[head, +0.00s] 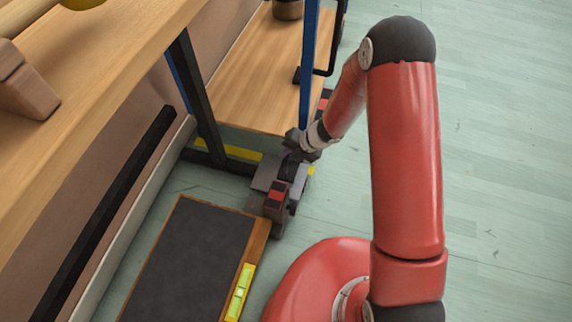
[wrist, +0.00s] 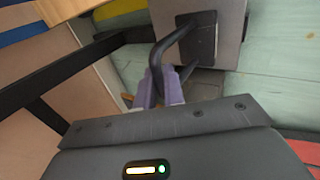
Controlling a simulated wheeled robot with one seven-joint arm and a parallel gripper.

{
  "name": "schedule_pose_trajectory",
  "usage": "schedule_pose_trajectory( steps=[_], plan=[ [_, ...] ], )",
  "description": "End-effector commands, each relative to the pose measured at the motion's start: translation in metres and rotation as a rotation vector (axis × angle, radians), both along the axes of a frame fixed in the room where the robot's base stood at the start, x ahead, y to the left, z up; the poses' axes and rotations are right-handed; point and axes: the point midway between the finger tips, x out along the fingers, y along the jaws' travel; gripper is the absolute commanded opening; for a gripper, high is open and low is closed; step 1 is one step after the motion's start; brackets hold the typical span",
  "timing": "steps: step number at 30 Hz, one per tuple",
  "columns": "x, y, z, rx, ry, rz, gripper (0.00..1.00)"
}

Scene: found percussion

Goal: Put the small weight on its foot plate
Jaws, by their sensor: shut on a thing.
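The small weight looks like a grey block (wrist: 230,40) with a dark panel and a black looped handle, at the top of the wrist view. My gripper (wrist: 167,88) is shut on this handle; its pale purple fingers stand on either side of the bar. In the head view my gripper (head: 287,164) is low by the foot of the rack, beside a grey blocky shape (head: 265,173) that looks like the weight. The gap below the weight is hidden. I cannot tell for sure which surface is its foot plate.
A dark wood-edged board (head: 190,260) with a yellow spirit level (head: 239,292) lies at the lower left. A dark rack leg (head: 195,95), a blue post (head: 308,70) and a low wooden shelf (head: 255,75) crowd my gripper. The floor at right is clear.

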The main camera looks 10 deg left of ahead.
Motion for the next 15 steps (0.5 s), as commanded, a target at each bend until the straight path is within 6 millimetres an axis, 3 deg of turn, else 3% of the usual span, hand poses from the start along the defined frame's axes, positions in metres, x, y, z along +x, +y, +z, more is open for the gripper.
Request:
schedule_pose_trajectory(
  steps=[11,15],
  plan=[
    [0.000,0.000,-0.041,0.001,0.000,0.000,0.00],
    [0.001,0.000,-0.041,0.001,-0.002,0.000,0.00]
  ],
)
